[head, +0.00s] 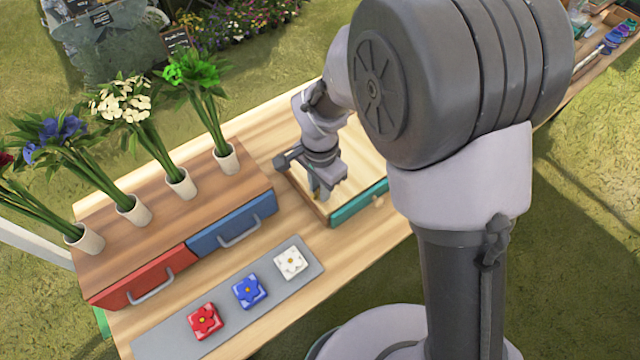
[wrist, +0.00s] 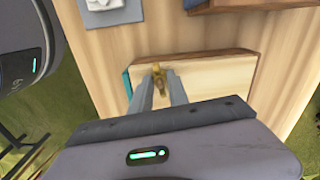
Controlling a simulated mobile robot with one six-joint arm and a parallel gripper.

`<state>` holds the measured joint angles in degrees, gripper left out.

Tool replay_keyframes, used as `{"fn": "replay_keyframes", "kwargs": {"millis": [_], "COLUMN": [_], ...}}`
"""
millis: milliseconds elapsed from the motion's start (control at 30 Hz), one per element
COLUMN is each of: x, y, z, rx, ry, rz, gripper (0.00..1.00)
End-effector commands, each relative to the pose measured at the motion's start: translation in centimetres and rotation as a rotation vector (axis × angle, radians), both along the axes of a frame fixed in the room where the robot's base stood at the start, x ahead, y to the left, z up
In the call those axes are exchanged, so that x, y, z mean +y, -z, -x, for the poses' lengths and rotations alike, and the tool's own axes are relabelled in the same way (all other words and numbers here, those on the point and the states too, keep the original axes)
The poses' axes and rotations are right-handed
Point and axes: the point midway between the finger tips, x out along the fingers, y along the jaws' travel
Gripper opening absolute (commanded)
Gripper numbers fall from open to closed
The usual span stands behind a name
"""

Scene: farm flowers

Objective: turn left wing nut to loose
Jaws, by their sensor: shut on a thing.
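A brass-coloured wing nut (wrist: 158,76) stands at the edge of a low wooden box (wrist: 215,78) with a teal front. In the wrist view my gripper (wrist: 158,84) has its two grey fingers on either side of the wing nut, shut on it. In the head view my gripper (head: 320,190) points down over the box (head: 358,205), and a small yellowish bit of the nut shows by the fingertips. I see only this one wing nut; my arm and gripper hide part of the box. How far the nut is turned cannot be told.
A wooden unit with a red drawer (head: 145,280) and a blue drawer (head: 232,225) stands left of the box, with several potted flowers on top. A grey strip (head: 170,335) in front holds red, blue and white flower tiles. Table is bare between strip and box.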

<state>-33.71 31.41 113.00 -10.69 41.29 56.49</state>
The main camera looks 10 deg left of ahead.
Motion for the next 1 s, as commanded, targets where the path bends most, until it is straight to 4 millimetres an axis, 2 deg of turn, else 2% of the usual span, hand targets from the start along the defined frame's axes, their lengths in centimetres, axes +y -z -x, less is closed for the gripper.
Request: {"fn": "replay_keyframes", "kwargs": {"millis": [1000], "x": [-0.04], "y": [-0.09], "z": [0.10], "rx": [0.003], "ry": [-0.959], "rz": [0.000], "gripper": [0.00]}}
